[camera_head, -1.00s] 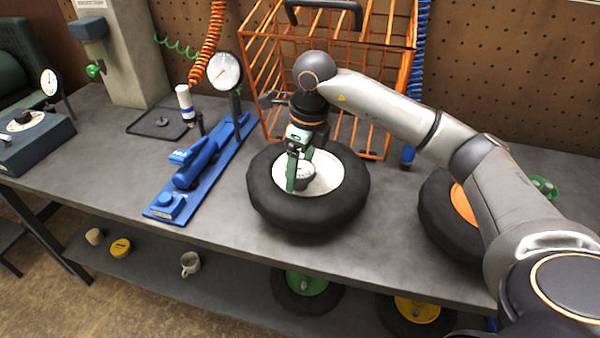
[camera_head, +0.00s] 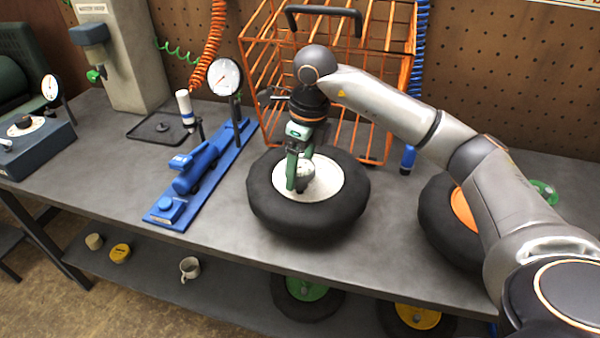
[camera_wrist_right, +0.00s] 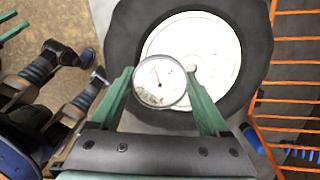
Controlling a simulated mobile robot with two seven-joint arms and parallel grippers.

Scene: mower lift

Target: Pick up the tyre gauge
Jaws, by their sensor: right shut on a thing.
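The tyre gauge (camera_wrist_right: 160,82) shows in the right wrist view as a round white dial with a red needle and a metal rim. It sits between the green fingers of my right gripper (camera_wrist_right: 162,85), which are shut on it. In the head view the right gripper (camera_head: 299,182) points down over the white hub of a black tyre (camera_head: 262,205) lying flat on the bench. The gauge (camera_head: 306,171) is partly hidden by the fingers there. I cannot tell whether it still touches the hub. My left gripper is not in the head view.
An orange wire cage (camera_head: 262,75) stands right behind the tyre. A blue pump (camera_head: 196,165) with an upright dial (camera_head: 224,77) lies to the left. A tyre with an orange hub (camera_head: 437,215) is at the right, partly behind my arm. The bench front is clear.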

